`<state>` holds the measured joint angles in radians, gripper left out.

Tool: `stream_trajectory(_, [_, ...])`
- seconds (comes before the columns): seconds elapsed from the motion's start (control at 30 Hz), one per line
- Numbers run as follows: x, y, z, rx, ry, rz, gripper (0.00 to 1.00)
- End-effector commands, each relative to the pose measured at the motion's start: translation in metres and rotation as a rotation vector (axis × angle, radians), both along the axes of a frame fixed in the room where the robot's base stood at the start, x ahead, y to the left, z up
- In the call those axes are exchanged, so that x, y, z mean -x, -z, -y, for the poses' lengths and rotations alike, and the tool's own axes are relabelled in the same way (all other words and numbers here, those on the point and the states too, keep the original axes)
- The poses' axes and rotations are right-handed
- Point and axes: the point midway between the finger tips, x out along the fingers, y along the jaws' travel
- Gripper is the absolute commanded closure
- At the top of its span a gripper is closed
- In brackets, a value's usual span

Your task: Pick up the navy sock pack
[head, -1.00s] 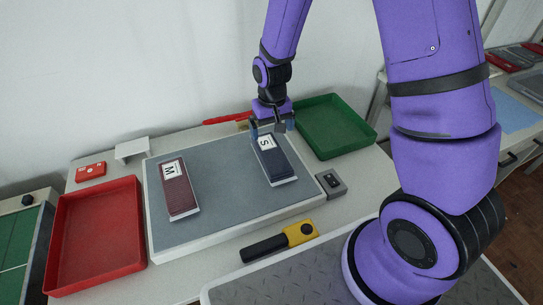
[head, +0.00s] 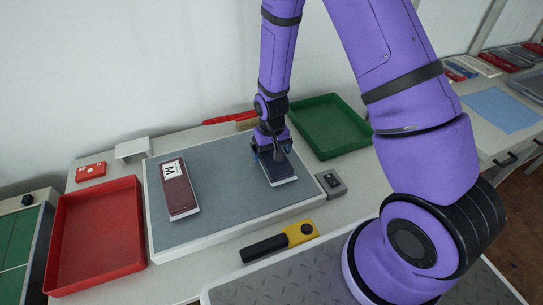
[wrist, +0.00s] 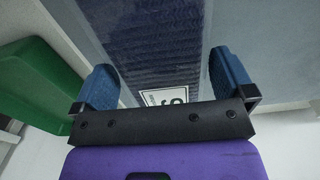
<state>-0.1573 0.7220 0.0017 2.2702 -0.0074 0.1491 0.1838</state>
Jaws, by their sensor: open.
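The navy sock pack (head: 283,176) lies flat on the right side of the grey mat (head: 232,183), and my gripper covers its far part in the head view. In the wrist view the navy sock pack (wrist: 150,45) runs between my fingers, with its white "S" label (wrist: 163,97) near the gripper's black bar. My gripper (head: 270,155) is open above the pack. Its two blue fingers (wrist: 165,82) stand on either side of the pack, with a gap visible on the right. I cannot tell how far above the mat the fingertips are.
A maroon "M" pack (head: 179,188) lies left on the mat. A red tray (head: 97,232) stands left and a green tray (head: 328,127) back right. A yellow-and-black tool (head: 280,242) and a small grey box (head: 331,184) lie nearby.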

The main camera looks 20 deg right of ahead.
Motion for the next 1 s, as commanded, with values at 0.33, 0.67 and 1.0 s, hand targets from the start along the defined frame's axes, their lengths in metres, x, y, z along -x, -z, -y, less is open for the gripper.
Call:
stream_trajectory(0.33, [0.0001, 0.0075, -0.0001, 0.000, 0.000, 0.000, 0.00])
stream_trajectory(0.67, [0.0001, 0.0073, -0.0001, 0.000, -0.001, 0.000, 0.37])
stream_trajectory(1.0, [-0.0002, -0.0015, -0.0002, 0.000, -0.001, 0.002, 0.37])
